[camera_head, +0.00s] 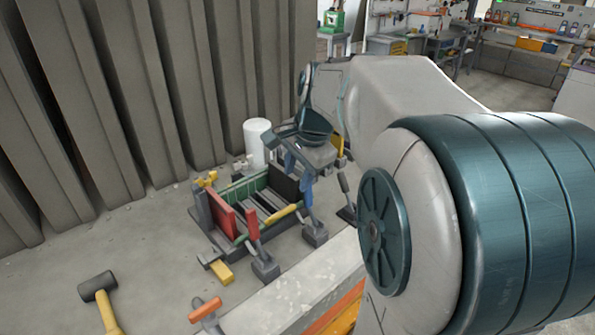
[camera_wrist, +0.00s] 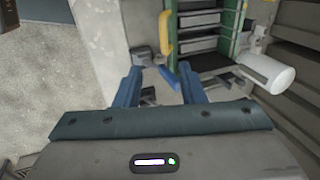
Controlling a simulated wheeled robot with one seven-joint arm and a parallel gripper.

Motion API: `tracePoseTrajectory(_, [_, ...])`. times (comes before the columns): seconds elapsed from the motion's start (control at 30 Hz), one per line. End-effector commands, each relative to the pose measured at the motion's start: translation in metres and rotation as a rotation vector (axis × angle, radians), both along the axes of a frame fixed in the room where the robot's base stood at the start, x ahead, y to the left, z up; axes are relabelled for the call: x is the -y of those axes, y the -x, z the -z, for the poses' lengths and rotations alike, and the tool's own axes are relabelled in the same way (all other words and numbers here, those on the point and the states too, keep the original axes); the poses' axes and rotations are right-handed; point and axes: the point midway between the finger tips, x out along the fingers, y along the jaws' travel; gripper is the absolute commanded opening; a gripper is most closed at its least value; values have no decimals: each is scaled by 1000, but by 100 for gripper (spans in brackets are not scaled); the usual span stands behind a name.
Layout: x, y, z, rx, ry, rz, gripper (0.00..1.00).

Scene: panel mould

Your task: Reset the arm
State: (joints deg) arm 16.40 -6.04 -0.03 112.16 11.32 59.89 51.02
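My gripper (camera_head: 298,172) hangs at the end of my arm, above the right rear side of the panel mould (camera_head: 226,217). In the wrist view my gripper (camera_wrist: 160,74) shows two blue fingers spread apart, with a clear gap between them. A small blue piece (camera_wrist: 170,79) shows in that gap; I cannot tell whether it touches a finger. No held object is visible. The mould has a red side, green sides, dark slats and a yellow handle (camera_head: 286,214). Part of the mould (camera_wrist: 238,30) also shows at the top of the wrist view.
A white cylinder (camera_head: 256,142) stands behind the mould and also shows in the wrist view (camera_wrist: 266,73). A mallet (camera_head: 98,288) and an orange-handled tool (camera_head: 205,309) lie in front. A grey corrugated wall (camera_head: 130,90) closes the left side. Bare surface lies at left front.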

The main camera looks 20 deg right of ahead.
Motion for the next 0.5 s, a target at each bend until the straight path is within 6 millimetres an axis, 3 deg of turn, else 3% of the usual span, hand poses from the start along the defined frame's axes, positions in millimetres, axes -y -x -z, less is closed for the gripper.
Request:
tracePoseTrajectory(0.33, [-1,1,1,0,3,-9,36])
tracePoseTrajectory(0.5, [-36,47,20,8,127,-347,36])
